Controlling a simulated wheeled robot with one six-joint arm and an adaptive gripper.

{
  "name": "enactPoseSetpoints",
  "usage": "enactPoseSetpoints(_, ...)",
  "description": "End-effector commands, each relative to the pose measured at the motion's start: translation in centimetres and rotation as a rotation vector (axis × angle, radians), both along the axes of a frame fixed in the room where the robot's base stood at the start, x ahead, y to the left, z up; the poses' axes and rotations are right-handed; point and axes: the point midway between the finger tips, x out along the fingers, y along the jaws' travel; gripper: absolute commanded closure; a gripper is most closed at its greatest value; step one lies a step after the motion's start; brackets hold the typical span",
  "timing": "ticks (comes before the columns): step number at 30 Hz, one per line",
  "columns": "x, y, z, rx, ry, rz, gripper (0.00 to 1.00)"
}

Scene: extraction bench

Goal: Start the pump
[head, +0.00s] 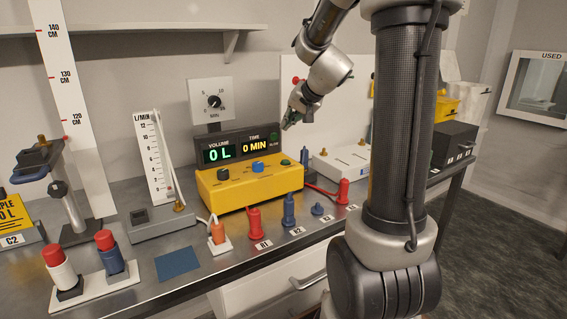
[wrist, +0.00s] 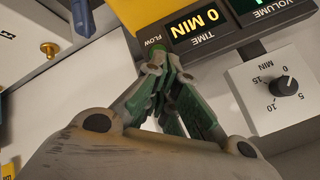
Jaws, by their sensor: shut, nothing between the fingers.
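The yellow pump unit (head: 235,185) stands on the bench in the head view, with a black knob, a blue knob and a small dark green button on top. Behind it, the display (head: 243,149) reads 0 L and 0 MIN. In the wrist view the display (wrist: 205,27) appears upside down, with the word FLOW beside the time. My gripper (head: 290,121) is up in the air by the right end of the display, above the bench. Its green-padded fingertips (wrist: 158,62) are together and empty. In the wrist view they cover part of the area near FLOW; whether they touch anything is unclear.
A flow meter (head: 156,158) stands left of the pump. Red and blue fittings (head: 254,221) line the bench's front. A white box (head: 340,163) and a black box (head: 452,142) stand right.

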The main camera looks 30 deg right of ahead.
Motion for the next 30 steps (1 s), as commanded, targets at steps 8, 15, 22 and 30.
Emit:
enactPoseSetpoints(8, 0.0, 0.0, -0.5, 0.002, 0.003, 0.0, 1.0)
enactPoseSetpoints(15, -0.1, 0.0, -3.3, 0.003, 0.005, -0.001, 1.0)
enactPoseSetpoints(22, -0.1, 0.0, -6.5, 0.003, 0.005, -0.002, 1.0)
enactPoseSetpoints(30, -0.1, 0.0, -8.6, 0.001, 0.003, 0.001, 1.0)
